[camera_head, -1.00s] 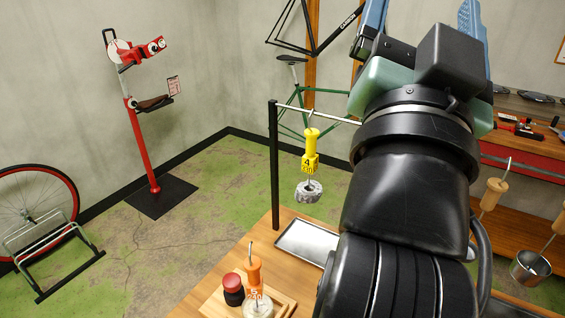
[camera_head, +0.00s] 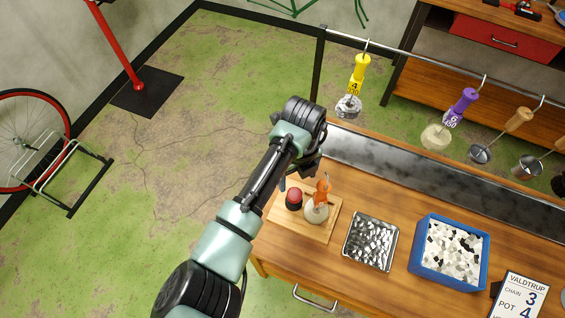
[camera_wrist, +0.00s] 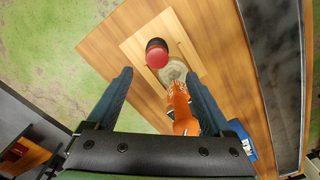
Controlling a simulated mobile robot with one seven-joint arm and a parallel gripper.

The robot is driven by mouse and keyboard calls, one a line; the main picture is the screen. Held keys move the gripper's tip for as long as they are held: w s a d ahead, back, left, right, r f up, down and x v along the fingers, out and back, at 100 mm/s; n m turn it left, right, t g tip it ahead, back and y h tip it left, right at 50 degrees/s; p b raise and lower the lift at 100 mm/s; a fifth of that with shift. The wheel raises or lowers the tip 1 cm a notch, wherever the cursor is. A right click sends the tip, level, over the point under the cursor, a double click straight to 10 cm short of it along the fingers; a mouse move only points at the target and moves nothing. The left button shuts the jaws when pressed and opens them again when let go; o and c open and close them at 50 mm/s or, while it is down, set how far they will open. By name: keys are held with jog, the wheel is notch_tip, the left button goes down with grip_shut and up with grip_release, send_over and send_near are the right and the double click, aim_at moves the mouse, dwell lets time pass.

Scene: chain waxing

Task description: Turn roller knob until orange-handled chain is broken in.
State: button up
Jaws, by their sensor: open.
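The roller knob (camera_head: 293,190), a red cap on a black base, stands on a wooden board (camera_head: 300,230) at the table's left end. Beside it the orange-handled chain (camera_head: 323,190) stands with its handle up over a pale round coil (camera_head: 316,212). In the wrist view the knob (camera_wrist: 157,54) shows just past the fingertips, left of the coil (camera_wrist: 177,72). The orange handle (camera_wrist: 180,105) lies between the fingers in the picture, near the right one. My gripper (camera_wrist: 159,74) is open and empty, above the board. In the head view my wrist partly hides it.
A metal tray (camera_head: 350,260) and a blue bin (camera_head: 425,275) of pale and dark pieces stand right of the board. A rail (camera_head: 410,50) behind carries yellow, purple and tan-handled hangers. A sign (camera_head: 522,297) reads chain 3, pot 4.

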aim_at(295, 193)
jog(key=shift+s+a+f, duration=0.2)
jog(key=shift+a, duration=0.05)
jog(key=shift+d+f+b, duration=0.15)
jog(key=shift+f+b, duration=0.7)
jog(key=shift+b, duration=0.05)
notch_tip(295, 193, down, 8)
jog(key=b, duration=0.6)
jog(key=shift+f, duration=0.1)
grip_shut()
